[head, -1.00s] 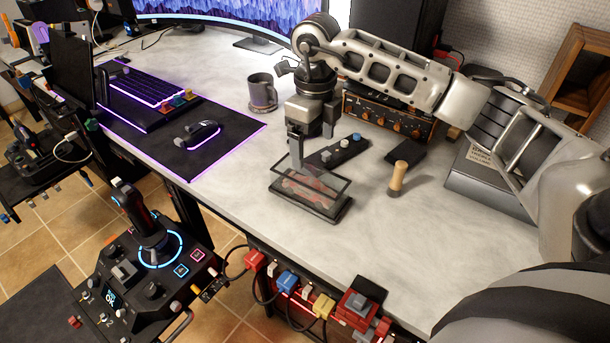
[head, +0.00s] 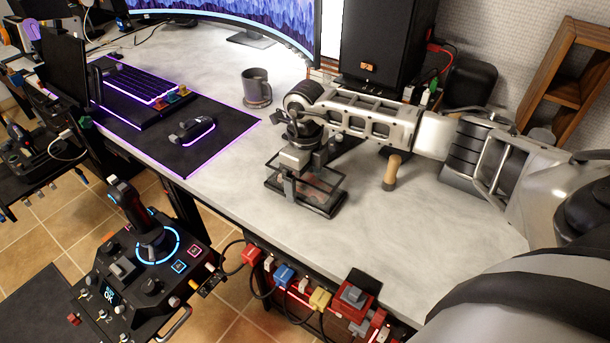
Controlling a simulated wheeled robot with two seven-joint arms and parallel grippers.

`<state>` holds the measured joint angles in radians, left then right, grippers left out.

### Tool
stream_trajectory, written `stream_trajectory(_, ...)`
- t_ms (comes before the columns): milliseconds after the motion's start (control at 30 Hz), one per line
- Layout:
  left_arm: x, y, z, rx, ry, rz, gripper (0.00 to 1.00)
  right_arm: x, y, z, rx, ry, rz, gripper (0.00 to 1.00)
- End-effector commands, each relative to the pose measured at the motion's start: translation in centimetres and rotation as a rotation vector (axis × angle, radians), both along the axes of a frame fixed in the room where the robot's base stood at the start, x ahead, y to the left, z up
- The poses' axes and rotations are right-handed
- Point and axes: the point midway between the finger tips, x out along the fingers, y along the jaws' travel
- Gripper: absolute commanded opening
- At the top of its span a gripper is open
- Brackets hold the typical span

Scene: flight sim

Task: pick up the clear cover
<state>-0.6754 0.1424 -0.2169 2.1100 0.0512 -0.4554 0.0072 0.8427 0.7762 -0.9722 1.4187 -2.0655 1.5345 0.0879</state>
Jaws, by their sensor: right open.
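The clear cover (head: 325,180) is a see-through box top with dark edges. It sits over a dark base tray (head: 307,203) on the grey desk, with something reddish inside. My right gripper (head: 289,190) is open and points down at the left side of the cover. One finger shows in front of the cover's left part. The other finger is hard to make out, and I cannot tell whether the gripper touches the cover. My left gripper is not in view.
A wooden-handled tool (head: 391,172) stands right of the cover. A grey mug (head: 256,88) stands behind, and a mouse (head: 192,130) lies on a black mat to the left. A black speaker (head: 380,45) stands at the back. The desk in front of the cover is clear.

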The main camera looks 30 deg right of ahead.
Motion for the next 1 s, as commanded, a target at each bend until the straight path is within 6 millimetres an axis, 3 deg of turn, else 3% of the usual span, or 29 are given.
stream_trajectory(133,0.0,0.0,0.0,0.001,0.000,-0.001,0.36,0.0,0.0,0.0,0.000,0.000,0.000,0.87)
stream_trajectory(300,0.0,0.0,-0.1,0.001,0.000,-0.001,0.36,0.0,0.0,0.1,0.000,0.000,0.000,0.40)
stream_trajectory(333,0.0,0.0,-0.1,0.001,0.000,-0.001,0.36,0.0,0.0,0.1,0.000,0.000,0.000,0.38)
stream_trajectory(733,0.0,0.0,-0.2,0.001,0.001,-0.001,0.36,0.1,0.0,0.6,0.000,-0.002,0.000,0.38)
stream_trajectory(1000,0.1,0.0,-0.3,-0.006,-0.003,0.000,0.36,-0.2,0.6,4.1,0.001,-0.005,0.003,0.38)
